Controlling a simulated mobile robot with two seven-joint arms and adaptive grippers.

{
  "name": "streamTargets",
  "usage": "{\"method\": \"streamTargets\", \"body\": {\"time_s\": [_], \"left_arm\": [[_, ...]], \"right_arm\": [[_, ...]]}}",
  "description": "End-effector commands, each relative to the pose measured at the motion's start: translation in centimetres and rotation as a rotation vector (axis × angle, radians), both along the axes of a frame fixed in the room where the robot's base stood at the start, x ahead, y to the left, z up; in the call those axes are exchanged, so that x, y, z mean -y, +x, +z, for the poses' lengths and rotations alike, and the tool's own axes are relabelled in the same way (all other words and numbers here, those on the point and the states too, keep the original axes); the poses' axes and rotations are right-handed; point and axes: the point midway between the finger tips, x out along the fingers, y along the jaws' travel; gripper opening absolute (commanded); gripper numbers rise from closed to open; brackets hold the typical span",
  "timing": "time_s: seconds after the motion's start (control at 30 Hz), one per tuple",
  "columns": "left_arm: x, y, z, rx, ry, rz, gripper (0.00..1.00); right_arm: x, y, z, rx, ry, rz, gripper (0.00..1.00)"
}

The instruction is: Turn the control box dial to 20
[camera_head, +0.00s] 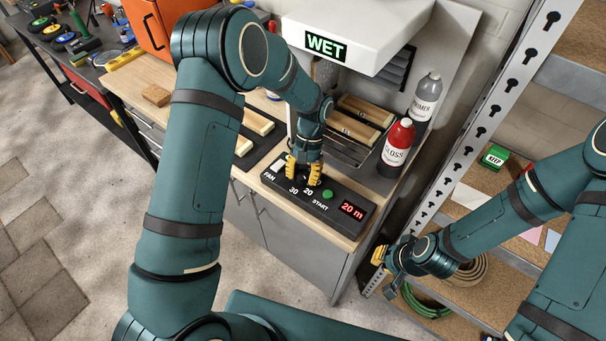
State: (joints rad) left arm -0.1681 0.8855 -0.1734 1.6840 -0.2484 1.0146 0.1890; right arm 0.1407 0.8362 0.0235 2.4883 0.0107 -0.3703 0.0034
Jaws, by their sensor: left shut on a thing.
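The black control box (270,183) lies on the front edge of the wooden bench. It carries a white FAN switch (278,167), the marks 30 and 20, a green START button (327,194) and a red display (352,210) reading "20 m". My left gripper (303,176) points down onto the box just behind the 30 and 20 marks. Its yellow fingers are shut on the dial, which they mostly hide, so I cannot read its pointer clearly. My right gripper (379,256) hangs away from the box, in front of the shelf post; its opening is unclear.
A white hood with a WET sign (326,45) overhangs the bench. A red GLOSS bottle (397,147) and a grey PRIMER bottle (425,97) stand right of the wooden pieces (355,122). A perforated shelf post (480,130) rises at right. Floor in front is clear.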

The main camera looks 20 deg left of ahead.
Motion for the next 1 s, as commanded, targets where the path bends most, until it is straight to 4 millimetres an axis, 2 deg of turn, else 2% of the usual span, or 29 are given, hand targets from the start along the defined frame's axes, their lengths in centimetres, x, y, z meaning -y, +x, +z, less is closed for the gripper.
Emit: {"method": "streamTargets", "body": {"time_s": [0.07, 0.1, 0.17, 0.2, 0.57, 0.67, 1.0], "left_arm": [[0.0, -0.4, -0.3, -0.011, 0.000, 0.000, 0.00], [0.0, -0.4, -0.3, -0.011, 0.000, 0.000, 0.42], [0.0, -0.3, -0.3, -0.011, 0.000, 0.000, 0.63], [0.0, -0.3, -0.2, -0.009, 0.000, 0.000, 0.68], [0.0, -0.1, 0.3, -0.002, 0.000, 0.001, 0.68], [0.0, 0.0, 1.5, 0.001, 0.000, 0.002, 0.68], [0.0, -0.1, 7.6, -0.002, -0.001, 0.002, 0.68]], "right_arm": [[0.0, 0.0, 0.0, 0.000, 0.000, 0.000, 0.00], [0.0, 0.0, 0.0, 0.000, 0.000, 0.000, 0.00], [0.0, 0.0, 0.0, 0.000, 0.000, 0.000, 0.00], [0.0, 0.0, 0.0, 0.000, 0.000, 0.000, 0.00], [0.0, 0.0, 0.0, 0.000, 0.000, 0.000, 0.00], [0.0, 0.0, 0.0, 0.000, 0.000, 0.000, 0.00], [0.0, 0.0, 0.0, 0.000, 0.000, 0.000, 0.00]]}}
